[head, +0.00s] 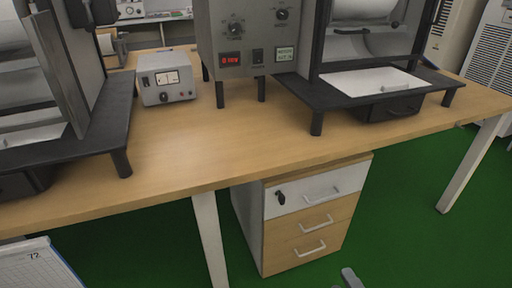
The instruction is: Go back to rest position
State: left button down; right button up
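A small grey elongated piece (352,278) pokes up at the bottom edge, right of the middle. It is cut off by the frame, and I cannot tell what it is. The wooden workbench (215,150) stands in front of me and carries the test machines.
A tumbling machine (258,35) with a control panel and a dark stand fills the back of the bench. Another machine (65,75) stands at left. A small grey meter box (166,78) sits between. A drawer cabinet (310,215) stands below. Green floor (410,235) is clear at right.

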pick_arm(q)
jog(key=a+r+y+p, duration=0.1)
jog(key=a+r+p, duration=0.3)
jog(key=r+p, duration=0.7)
jog(key=shift+s+r+p, duration=0.15)
jog(key=shift+p, duration=1.1)
pick_arm(e)
jog(key=s+a+r+m+g+h, duration=0.1)
jog(key=s+r+m+g, duration=0.1)
jog(key=r+m, duration=0.4)
jog(key=s+a+r+m+g+h, duration=0.1)
jog(key=r+m+g, duration=0.3)
jog(key=m, duration=0.6)
notch_tip(320, 180, up, 3)
jog(key=shift+s+f+m+h, duration=0.2)
jog(key=shift+s+m+h, duration=0.1)
jog(key=shift+s+h, duration=0.15)
